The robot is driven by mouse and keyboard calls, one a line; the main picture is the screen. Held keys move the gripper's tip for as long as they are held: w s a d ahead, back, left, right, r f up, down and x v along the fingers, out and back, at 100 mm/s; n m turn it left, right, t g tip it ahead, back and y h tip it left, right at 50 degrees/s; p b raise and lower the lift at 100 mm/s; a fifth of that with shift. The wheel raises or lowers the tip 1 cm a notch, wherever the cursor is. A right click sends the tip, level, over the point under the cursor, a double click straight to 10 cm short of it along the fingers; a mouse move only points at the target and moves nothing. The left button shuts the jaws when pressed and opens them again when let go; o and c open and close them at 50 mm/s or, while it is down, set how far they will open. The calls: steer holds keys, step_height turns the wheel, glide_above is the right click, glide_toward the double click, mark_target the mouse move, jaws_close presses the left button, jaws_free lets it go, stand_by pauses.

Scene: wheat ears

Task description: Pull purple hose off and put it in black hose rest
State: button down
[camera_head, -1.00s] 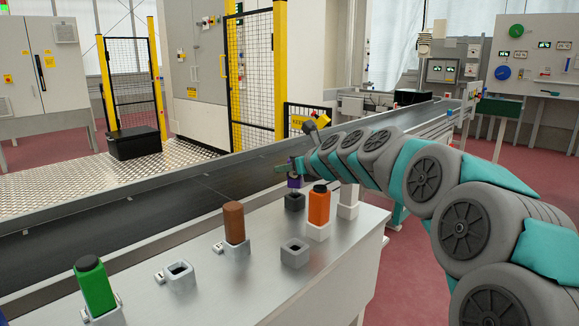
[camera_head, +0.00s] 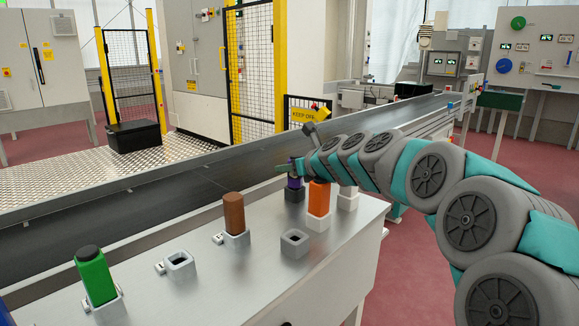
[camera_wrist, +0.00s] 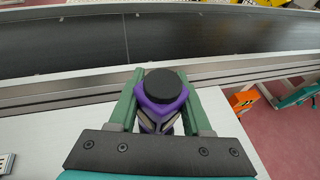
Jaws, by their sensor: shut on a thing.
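The purple hose (camera_head: 294,181) stands upright at the far end of the metal table. My gripper (camera_head: 292,168) is shut on it. In the wrist view the purple hose (camera_wrist: 162,93) with its round black cap sits between the two green fingers of my gripper (camera_wrist: 161,82). The black hose rest (camera_head: 294,195) is directly below the hose. The hose's lower end meets or enters the rest's top; how deep it sits I cannot tell. The rest is hidden in the wrist view.
An orange hose (camera_head: 319,198) in a white rest stands close to the right, near my arm. A brown hose (camera_head: 234,212) and a green hose (camera_head: 95,274) stand in rests to the left. Empty grey rests (camera_head: 295,243) (camera_head: 179,265) lie between. A conveyor (camera_head: 150,205) runs behind.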

steer(key=shift+a+f, duration=0.1)
steer(key=shift+f, duration=0.25)
